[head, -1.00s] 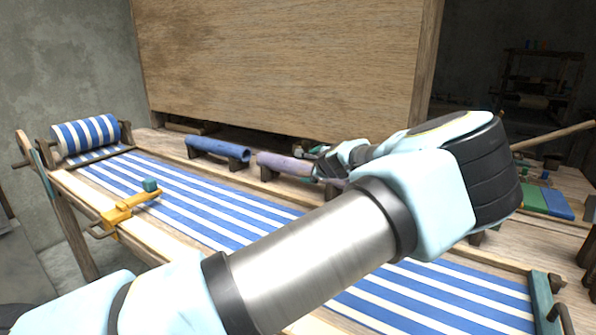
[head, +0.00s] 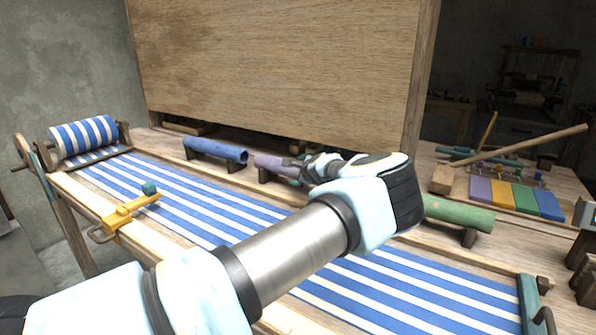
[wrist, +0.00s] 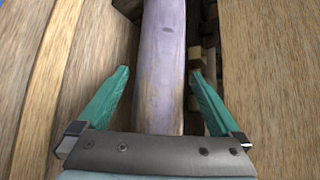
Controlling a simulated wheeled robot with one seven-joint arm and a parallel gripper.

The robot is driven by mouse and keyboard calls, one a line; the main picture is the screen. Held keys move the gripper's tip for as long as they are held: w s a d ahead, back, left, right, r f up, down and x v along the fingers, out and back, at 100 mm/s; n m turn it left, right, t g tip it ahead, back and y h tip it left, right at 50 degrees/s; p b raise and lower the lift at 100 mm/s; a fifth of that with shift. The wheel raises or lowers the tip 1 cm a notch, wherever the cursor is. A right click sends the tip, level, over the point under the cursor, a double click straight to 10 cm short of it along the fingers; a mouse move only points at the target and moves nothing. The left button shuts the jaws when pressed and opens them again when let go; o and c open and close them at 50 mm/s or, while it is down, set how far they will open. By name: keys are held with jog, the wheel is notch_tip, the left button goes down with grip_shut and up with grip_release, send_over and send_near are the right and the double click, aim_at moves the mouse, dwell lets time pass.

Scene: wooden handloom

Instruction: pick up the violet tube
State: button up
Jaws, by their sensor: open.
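The violet tube (head: 272,164) lies on dark supports behind the striped cloth, partly hidden by my arm in the head view. In the wrist view the violet tube (wrist: 163,60) runs lengthwise between the two teal fingers of my gripper (wrist: 158,82). The fingers are open, one on each side of the tube, with a gap on the left and a smaller one on the right. In the head view my gripper (head: 300,167) is at the tube's right part, and its fingers are mostly hidden.
A blue tube (head: 216,150) lies to the left and a green tube (head: 458,213) to the right. A large wooden panel (head: 280,65) stands behind. Striped cloth (head: 200,205) stretches in front, with a yellow clamp (head: 125,211) at its near edge. Coloured blocks (head: 515,196) sit at right.

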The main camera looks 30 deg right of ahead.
grip_shut()
dwell(0.8)
